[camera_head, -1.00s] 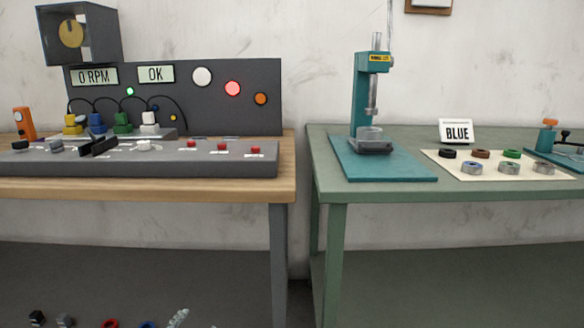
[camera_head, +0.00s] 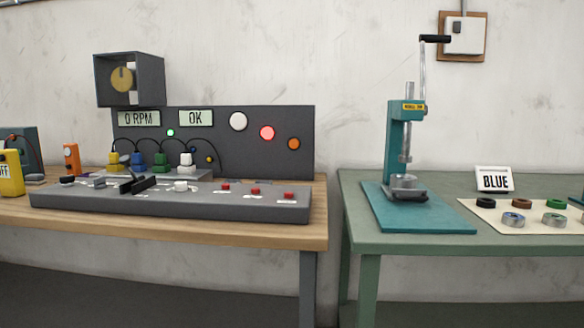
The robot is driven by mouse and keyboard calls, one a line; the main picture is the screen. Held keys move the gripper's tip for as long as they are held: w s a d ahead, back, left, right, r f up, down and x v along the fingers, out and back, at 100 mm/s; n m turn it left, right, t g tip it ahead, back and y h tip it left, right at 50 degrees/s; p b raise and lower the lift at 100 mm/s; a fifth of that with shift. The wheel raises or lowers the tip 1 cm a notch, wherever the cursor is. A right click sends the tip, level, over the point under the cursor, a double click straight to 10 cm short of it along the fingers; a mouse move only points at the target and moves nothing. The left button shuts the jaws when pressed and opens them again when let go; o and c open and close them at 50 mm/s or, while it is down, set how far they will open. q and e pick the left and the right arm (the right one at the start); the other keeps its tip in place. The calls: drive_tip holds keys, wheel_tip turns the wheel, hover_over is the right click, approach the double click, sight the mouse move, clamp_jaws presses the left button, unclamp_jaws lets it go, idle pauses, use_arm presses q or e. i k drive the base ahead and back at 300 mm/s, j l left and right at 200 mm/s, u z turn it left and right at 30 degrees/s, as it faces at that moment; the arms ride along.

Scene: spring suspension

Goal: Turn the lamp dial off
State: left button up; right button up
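A grey control console (camera_head: 200,203) lies on the wooden bench at the left. On its top are a dark knob (camera_head: 67,180), a grey knob (camera_head: 99,182), a black lever (camera_head: 138,185), a white knob (camera_head: 181,186) and red buttons (camera_head: 256,192). The labels are too small to read, so I cannot tell which knob is the lamp dial. On the dark panel behind, a white round lamp (camera_head: 238,121), a glowing red lamp (camera_head: 267,132) and an orange lamp (camera_head: 294,144) sit in a row. Neither of my grippers is in view.
The wooden bench (camera_head: 270,235) ends left of a green table (camera_head: 420,243), with a narrow gap between. A yellow device (camera_head: 11,174) and an orange one (camera_head: 72,158) are at the bench's left.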

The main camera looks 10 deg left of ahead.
sight(179, 186)
drive_tip(key=i+j+z, duration=0.3)
drive_tip(key=i+j, duration=0.2)
drive_tip(key=j, duration=0.25)
drive_tip(key=i+j+z, duration=0.15)
drive_tip(key=j, duration=0.3)
drive_tip(key=k+j+z, duration=0.25)
drive_tip(key=k, duration=0.25)
drive_tip(key=i+l+u, duration=0.1)
drive_tip(key=i, duration=0.2)
drive_tip(key=i+l+u, duration=0.15)
drive_tip(key=i, duration=0.15)
